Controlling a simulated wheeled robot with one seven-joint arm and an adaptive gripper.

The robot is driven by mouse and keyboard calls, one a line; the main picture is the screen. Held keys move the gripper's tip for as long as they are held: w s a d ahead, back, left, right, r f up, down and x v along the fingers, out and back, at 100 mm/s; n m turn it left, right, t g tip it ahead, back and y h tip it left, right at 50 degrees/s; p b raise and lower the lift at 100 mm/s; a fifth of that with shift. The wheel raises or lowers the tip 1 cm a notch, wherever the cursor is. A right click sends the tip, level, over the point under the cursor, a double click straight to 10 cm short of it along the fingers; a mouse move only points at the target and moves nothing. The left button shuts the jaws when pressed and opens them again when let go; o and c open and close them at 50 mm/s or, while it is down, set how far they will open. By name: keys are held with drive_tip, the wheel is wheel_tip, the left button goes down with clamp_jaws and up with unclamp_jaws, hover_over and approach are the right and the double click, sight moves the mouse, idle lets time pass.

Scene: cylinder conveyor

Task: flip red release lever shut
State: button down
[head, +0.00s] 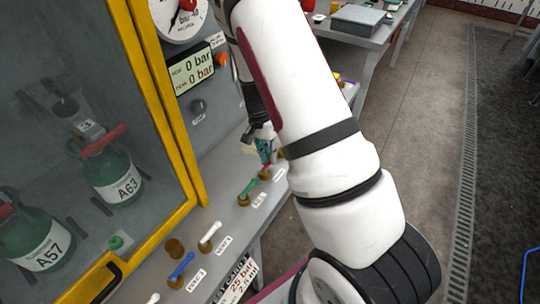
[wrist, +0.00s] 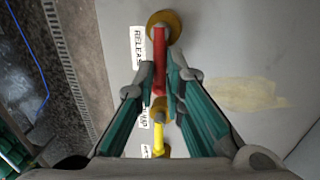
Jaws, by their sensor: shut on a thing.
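The red release lever (wrist: 160,55) shows in the wrist view, running from a round brass base (wrist: 163,22) down between my fingers, beside a label that reads RELEASE. My gripper (wrist: 160,84) is shut on this lever, one teal-and-grey finger on each side. In the head view my gripper (head: 264,150) is low over the grey panel ledge at the far end of the lever row.
A yellow lever (wrist: 162,150) lies just below the red one in the wrist view. In the head view, green (head: 248,187), white (head: 210,233) and blue (head: 180,265) levers line the ledge. A yellow-framed glass cabinet (head: 165,110) stands left, and a pressure display (head: 192,68) reads 0 bar.

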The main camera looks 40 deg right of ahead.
idle(0.4)
drive_tip(key=c, duration=1.7)
unclamp_jaws()
drive_tip(key=shift+o, duration=0.2)
wheel_tip(320, 180, up, 12)
drive_tip(key=w+a, duration=0.1)
drive_tip(key=w, duration=0.1)
drive_tip(key=shift+w, duration=0.1)
